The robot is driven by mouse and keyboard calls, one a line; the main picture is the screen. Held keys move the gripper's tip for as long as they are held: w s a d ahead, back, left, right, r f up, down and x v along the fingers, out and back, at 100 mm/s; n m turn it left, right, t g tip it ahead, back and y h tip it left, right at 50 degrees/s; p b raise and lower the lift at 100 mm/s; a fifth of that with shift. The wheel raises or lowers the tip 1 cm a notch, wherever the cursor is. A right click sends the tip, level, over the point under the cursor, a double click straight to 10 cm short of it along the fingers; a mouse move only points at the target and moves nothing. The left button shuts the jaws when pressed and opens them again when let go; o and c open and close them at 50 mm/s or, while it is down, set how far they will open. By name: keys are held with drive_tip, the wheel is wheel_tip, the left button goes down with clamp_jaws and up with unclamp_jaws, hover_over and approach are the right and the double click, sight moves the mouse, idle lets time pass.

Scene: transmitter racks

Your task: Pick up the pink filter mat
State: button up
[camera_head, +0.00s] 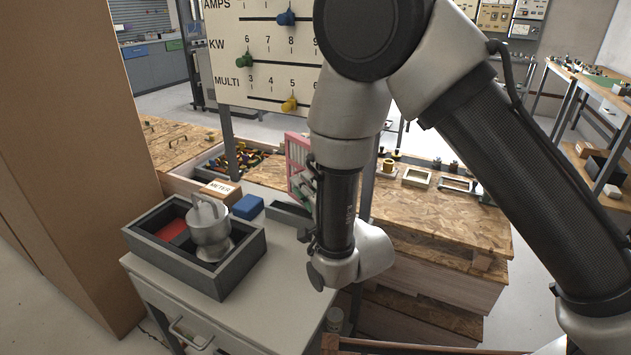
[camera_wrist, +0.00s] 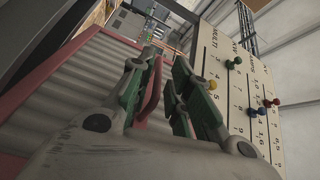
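The pink filter mat (camera_head: 289,152) stands upright at the back of the grey cabinet top in the head view, partly hidden by my arm. In the wrist view, its pink frame and grey ribbed face (camera_wrist: 75,85) fill the left side. A curved pink handle (camera_wrist: 151,92) stands out from it. My gripper (camera_wrist: 165,62) has its two green-and-grey fingers on either side of the handle, with a gap beside the right finger. The handle lies nearer the left finger; whether it touches I cannot tell. In the head view the fingers are mostly hidden.
A grey bin (camera_head: 140,238) with a metal pot (camera_head: 209,228) and a red item stands on the cabinet's left. A blue block (camera_head: 248,207) and a METER box (camera_head: 219,190) are behind it. A scale board (camera_head: 265,50) rises behind; wooden benches flank it.

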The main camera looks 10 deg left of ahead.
drive_tip(key=x, duration=0.4)
drive_tip(key=shift+f, duration=0.1)
clamp_jaws()
